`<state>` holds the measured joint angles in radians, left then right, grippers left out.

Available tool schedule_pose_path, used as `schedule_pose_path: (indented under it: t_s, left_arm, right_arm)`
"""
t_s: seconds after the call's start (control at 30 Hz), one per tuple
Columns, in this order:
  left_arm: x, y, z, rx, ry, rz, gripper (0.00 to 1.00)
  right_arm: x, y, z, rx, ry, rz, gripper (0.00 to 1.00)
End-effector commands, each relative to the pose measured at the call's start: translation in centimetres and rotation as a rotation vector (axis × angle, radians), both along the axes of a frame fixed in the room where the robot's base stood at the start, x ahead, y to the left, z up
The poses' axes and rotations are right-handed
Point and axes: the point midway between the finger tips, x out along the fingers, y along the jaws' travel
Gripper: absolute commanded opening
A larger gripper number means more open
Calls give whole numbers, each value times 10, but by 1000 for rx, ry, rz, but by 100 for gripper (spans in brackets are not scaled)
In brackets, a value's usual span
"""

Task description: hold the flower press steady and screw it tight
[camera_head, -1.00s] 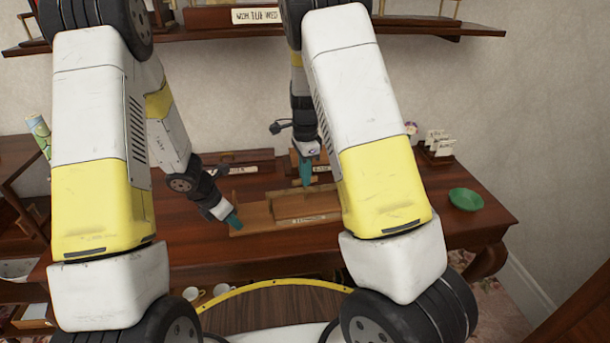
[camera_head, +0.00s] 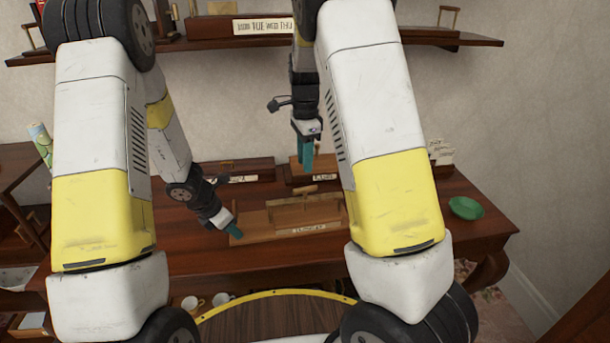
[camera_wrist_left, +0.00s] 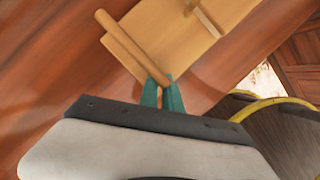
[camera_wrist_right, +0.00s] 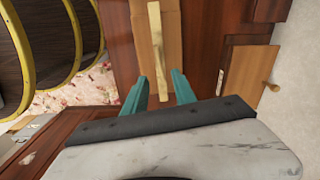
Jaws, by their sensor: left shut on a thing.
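The flower press (camera_head: 280,234) is a light wooden board with a block and a front label, flat on the dark desk. A wooden crossbar handle (camera_head: 297,193) stands on top; it also shows in the right wrist view (camera_wrist_right: 157,45). My left gripper (camera_head: 234,231) is shut on the round wooden rod at the press's left end; this rod (camera_wrist_left: 130,45) is clear in the left wrist view. My right gripper (camera_head: 304,155) is open and empty, pointing down above the crossbar. In the right wrist view its fingers (camera_wrist_right: 158,92) are apart, with the bar beyond them.
Labelled wooden boxes (camera_head: 250,172) stand behind the press against the wall. A green dish (camera_head: 466,208) is at the desk's right, with a card holder (camera_head: 441,151) behind it. A shelf (camera_head: 440,36) crosses above. White cups (camera_head: 190,302) sit below the desk's front edge.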

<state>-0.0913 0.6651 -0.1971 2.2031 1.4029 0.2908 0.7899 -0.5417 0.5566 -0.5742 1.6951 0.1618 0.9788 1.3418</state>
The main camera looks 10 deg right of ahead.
Motion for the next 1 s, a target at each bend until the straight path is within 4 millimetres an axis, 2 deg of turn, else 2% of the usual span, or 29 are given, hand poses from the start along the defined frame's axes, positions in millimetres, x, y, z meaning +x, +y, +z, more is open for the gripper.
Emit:
schedule_pose_path:
  t_s: [0.1, 0.23, 0.67, 0.7, 0.8, 1.0]
  left_arm:
    - [0, -1, 1, -1, -2, -1, 0]
    - [1, -1, 1, -1, -2, -1, 0]
    - [0, -1, 1, -1, -2, -1, 0]
    - [0, -1, 1, -1, -2, -1, 16]
    - [0, -1, 0, -2, -1, 0, 34]
    - [0, 0, 0, -1, -1, 0, 34]
  right_arm:
    - [0, 0, 19, 0, -2, 0, 33]
    - [0, 0, 30, 1, 0, -1, 33]
    - [0, 0, 34, 0, 1, -1, 33]
    - [0, 0, 34, 0, 1, -1, 33]
    - [0, 0, 33, 0, 1, -1, 33]
    - [0, 0, 33, 0, 1, -1, 33]
